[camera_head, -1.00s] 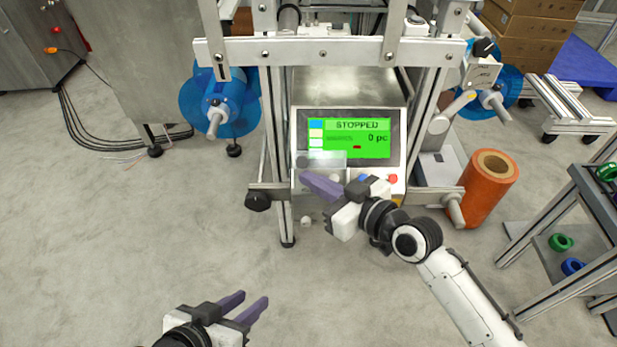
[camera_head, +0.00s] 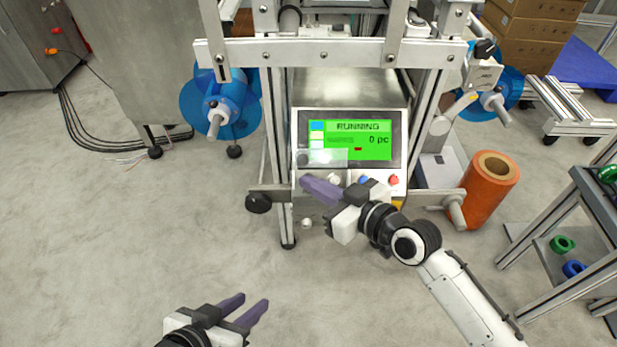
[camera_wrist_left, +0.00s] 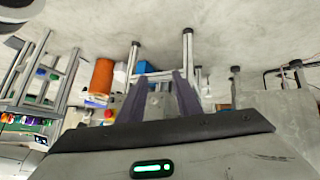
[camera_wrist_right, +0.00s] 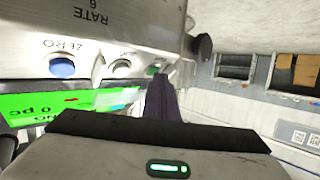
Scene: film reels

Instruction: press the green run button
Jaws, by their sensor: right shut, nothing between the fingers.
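The control panel (camera_head: 402,152) has a green screen (camera_head: 375,126) that reads RUNNING and 0 pc. Below it are a pale knob (camera_head: 334,179), a blue button (camera_head: 363,180) and a red button (camera_head: 393,180). My right gripper (camera_head: 305,184) is shut and empty, its tips at the left end of this button row and hiding the green button in the head view. In the right wrist view a bit of the green button (camera_wrist_right: 154,70) shows right at the fingertips; contact itself is hard to tell. My left gripper (camera_head: 254,300) is open and empty, low over the floor.
The machine frame's crossbar (camera_head: 330,50) runs above the panel, with blue reels (camera_head: 228,105) on both sides. An orange roll (camera_head: 487,190) stands right of the panel. A rack (camera_head: 590,200) with small coloured rings is at far right.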

